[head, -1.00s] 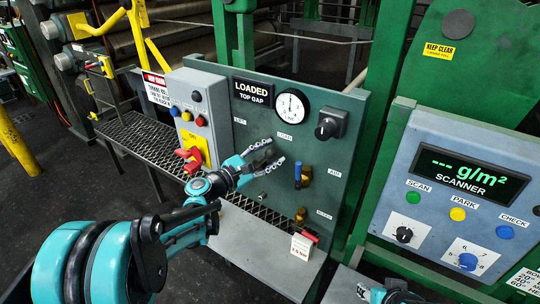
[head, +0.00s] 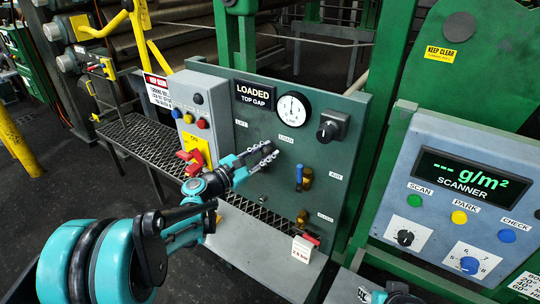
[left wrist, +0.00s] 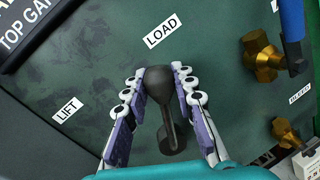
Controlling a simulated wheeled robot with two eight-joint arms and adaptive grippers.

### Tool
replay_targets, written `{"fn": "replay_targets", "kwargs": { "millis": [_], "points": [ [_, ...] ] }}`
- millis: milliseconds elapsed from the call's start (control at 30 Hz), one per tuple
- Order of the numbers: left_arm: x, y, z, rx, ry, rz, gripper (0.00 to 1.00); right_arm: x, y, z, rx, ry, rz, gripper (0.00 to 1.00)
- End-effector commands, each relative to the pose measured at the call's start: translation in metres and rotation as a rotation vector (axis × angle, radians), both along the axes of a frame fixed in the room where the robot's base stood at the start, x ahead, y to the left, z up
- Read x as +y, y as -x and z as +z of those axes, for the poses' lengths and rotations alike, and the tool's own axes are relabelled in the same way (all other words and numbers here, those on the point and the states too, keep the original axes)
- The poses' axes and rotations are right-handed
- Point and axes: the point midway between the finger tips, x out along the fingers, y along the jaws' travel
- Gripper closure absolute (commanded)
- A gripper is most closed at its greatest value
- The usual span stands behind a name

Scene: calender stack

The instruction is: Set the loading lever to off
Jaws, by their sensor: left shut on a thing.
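The loading lever (left wrist: 168,112) is a dark arm with a rounded knob, on the green panel (left wrist: 225,55) in the left wrist view. My left gripper (left wrist: 167,95) is shut on it, with one finger on each side. In the head view, my left gripper (head: 266,154) is at the panel below the gauge and covers most of the lever. The LOAD label (left wrist: 161,30) is beyond the knob, and the LIFT label (left wrist: 67,109) is to the left. I see no OFF label. The lit sign (head: 254,95) reads LOADED, TOP GAP.
A round gauge (head: 292,109) and a black knob (head: 328,130) are above right. A brass valve with a blue handle (head: 300,177) is right of my gripper. A red-handled switch (head: 190,161) is to the left. A scanner panel (head: 465,185) stands farther right.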

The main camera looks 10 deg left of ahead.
Motion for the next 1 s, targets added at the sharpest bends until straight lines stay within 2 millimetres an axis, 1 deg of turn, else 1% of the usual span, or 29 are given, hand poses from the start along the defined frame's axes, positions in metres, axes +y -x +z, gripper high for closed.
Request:
{"fn": "replay_targets", "kwargs": {
  "millis": [100,300,500,733,1000],
  "points": [
    [0.01,-0.004,0.004,0.033,0.084,0.002,1.0,0.0,0.0,0.0,0.0,0.0,0.0,0.6],
    [0.023,-0.009,0.007,0.088,0.217,0.001,1.0,0.0,0.0,-0.002,0.0,0.0,0.0,0.6],
    [0.034,-0.014,0.009,0.13,0.318,0.001,1.0,0.0,0.0,-0.003,0.0,0.0,0.0,0.6],
    [0.04,-0.017,0.009,0.156,0.38,0.001,1.0,0.0,0.0,-0.004,0.0,0.0,0.0,0.6],
    [0.042,-0.017,0.01,0.161,0.394,0.001,1.0,0.0,0.0,-0.005,0.0,0.0,0.0,0.6]
  ]
}}
